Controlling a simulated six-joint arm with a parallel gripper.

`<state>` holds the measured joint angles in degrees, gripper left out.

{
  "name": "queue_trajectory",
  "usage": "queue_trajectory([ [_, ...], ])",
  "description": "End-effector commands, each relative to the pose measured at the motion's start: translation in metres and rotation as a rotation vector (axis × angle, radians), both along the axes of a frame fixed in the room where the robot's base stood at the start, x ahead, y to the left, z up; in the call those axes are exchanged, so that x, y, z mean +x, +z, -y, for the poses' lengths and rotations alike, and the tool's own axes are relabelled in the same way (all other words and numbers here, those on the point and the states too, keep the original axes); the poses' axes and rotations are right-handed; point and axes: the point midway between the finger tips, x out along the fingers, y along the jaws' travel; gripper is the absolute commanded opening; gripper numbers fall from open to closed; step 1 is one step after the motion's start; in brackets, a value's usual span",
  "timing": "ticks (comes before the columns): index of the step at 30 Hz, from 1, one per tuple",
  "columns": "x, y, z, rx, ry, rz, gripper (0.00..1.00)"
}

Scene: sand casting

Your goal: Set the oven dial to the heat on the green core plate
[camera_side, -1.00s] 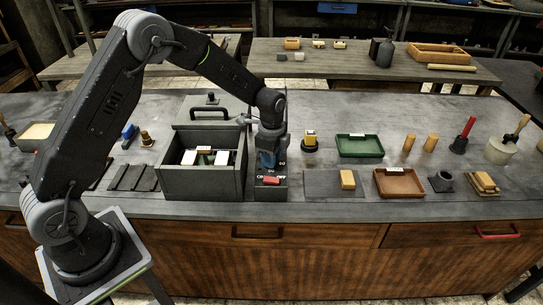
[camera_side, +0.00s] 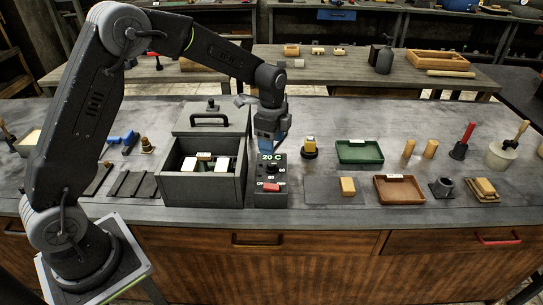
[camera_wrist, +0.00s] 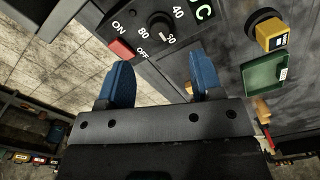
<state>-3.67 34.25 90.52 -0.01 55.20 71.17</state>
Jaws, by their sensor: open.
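The oven control box (camera_side: 271,180) has a lit green display reading 20 C, a black dial (camera_wrist: 160,25) and a red ON/OFF switch (camera_side: 271,187). In the wrist view the dial is ringed by numbers including 40 and 80; its exact setting is hard to tell. My gripper (camera_side: 270,147) has blue fingers and hovers just above and behind the box, empty. In the wrist view my gripper (camera_wrist: 162,78) is spread open, apart from the dial. A green tray-like plate (camera_side: 360,152) with a small white label lies to the right; its writing is too small to read.
The open grey oven box (camera_side: 203,188) left of the controls holds white blocks; its handled lid (camera_side: 210,120) is behind it. A yellow-topped piece (camera_side: 310,146) stands close right. Farther right are a brown tray (camera_side: 399,190) and wooden cylinders (camera_side: 409,149).

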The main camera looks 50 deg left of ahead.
Motion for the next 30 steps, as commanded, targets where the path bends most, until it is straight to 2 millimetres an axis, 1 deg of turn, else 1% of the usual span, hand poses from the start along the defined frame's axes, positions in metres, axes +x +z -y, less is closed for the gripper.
queue_trajectory([
  [1,0.001,0.012,0.0,0.0,0.0,0.005,0.6],
  [3,0.0,0.026,0.0,0.0,0.0,0.003,0.6],
  [6,0.001,0.042,0.0,0.0,0.0,0.003,0.6],
  [9,0.0,0.052,0.0,0.0,0.0,0.001,0.6],
  [13,0.0,0.059,0.0,0.0,0.0,0.0,0.6],
  [23,-0.001,0.061,0.0,0.0,0.002,0.001,0.6],
  [26,-0.006,0.069,0.001,0.001,0.027,0.013,0.6],
  [29,-0.022,0.089,0.004,0.0,0.1,0.05,0.6],
  [30,-0.032,0.1,0.006,-0.001,0.143,0.069,0.6],
])
